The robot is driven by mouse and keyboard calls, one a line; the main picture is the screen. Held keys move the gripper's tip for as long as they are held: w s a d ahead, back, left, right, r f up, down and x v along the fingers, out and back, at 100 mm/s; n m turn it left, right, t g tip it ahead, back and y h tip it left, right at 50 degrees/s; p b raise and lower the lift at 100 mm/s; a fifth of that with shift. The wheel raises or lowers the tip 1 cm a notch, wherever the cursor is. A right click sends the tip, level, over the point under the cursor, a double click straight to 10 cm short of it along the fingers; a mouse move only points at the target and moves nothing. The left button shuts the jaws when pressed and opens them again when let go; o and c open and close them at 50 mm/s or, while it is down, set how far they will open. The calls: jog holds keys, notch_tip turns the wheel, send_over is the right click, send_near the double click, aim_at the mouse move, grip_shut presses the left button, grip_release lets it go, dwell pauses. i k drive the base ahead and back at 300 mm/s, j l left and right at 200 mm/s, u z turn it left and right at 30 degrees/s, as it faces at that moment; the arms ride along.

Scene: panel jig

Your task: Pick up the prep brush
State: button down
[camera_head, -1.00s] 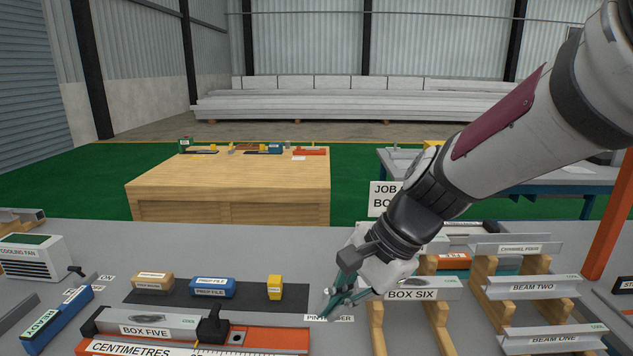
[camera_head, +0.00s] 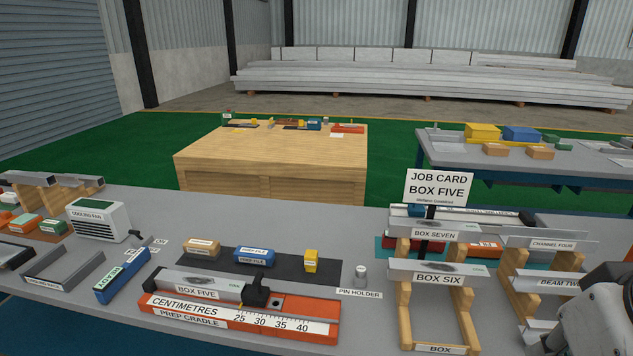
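The prep brush (camera_head: 201,247) is a tan block with a white label, too small to read surely. It lies at the left end of a dark mat (camera_head: 286,265) on the grey bench, left of the blue prep file (camera_head: 254,256) and a yellow block (camera_head: 311,261). Nothing touches it. My gripper's fingers are not in view; only a grey part of my arm shows at the lower right corner, well away from the brush.
In front of the mat, the orange prep cradle (camera_head: 305,325) holds box five (camera_head: 198,288) under a black clamp (camera_head: 257,290). A small grey cylinder (camera_head: 360,273) stands by the pin holder label. Wooden racks (camera_head: 405,322) with beams stand right. A cooling fan (camera_head: 98,220) stands left.

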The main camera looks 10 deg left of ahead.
aim_at(206, 249)
jog(key=i+j, duration=0.15)
jog(key=j, duration=0.25)
jog(key=i+j, duration=0.15)
jog(key=j, duration=0.2)
jog(key=i+j, duration=0.15)
jog(key=j, duration=0.25)
jog(key=i+j, duration=0.15)
jog(key=j, duration=0.2)
jog(key=i+j, duration=0.15)
jog(key=j, duration=0.25)
jog(key=i+j, duration=0.1)
jog(key=j, duration=0.25)
